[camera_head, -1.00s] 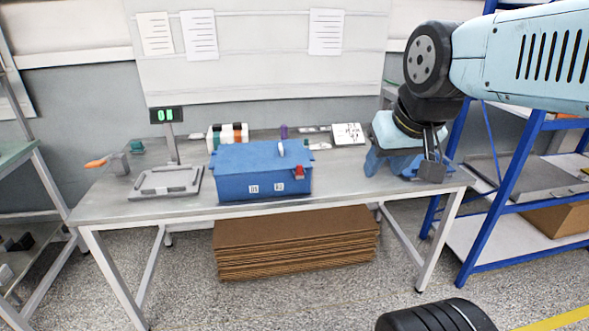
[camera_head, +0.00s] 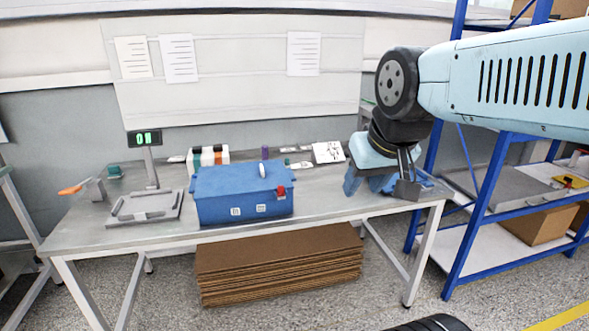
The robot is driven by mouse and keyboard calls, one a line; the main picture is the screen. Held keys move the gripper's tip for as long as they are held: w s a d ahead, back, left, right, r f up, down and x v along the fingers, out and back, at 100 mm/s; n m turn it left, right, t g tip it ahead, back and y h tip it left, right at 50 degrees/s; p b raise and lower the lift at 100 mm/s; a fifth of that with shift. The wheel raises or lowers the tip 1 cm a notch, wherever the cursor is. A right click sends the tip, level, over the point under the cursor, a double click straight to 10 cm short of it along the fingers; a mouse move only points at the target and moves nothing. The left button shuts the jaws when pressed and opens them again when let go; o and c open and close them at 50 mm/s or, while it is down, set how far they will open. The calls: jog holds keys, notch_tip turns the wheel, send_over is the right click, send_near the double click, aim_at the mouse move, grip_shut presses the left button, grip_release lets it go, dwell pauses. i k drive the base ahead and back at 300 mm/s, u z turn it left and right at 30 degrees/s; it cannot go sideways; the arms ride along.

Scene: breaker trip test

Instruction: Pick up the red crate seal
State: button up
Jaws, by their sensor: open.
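The red crate seal (camera_head: 281,191) is a small red piece at the right front edge of the blue crate (camera_head: 222,208), near its lid. The crate stands closed on the middle of the grey table, with a white oval piece on its lid. My gripper (camera_head: 407,190) is over the right end of the table, well to the right of the seal and apart from it. Its dark fingers point down and are open. I see nothing between them. Part of a blue object behind the gripper is hidden by my arm.
A scale with a flat grey tray (camera_head: 145,207) and a green display (camera_head: 145,138) stands left of the crate. Striped rolls (camera_head: 208,157), a purple cylinder (camera_head: 265,153) and a printed card (camera_head: 328,152) lie behind it. A blue-framed rack (camera_head: 480,190) stands at right. Table space right of the crate is clear.

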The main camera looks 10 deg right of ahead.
aim_at(281, 189)
jog(key=z, duration=0.05)
jog(key=k, duration=0.5)
jog(key=u, duration=0.55)
jog(key=i, duration=1)
jog(key=z, duration=0.5)
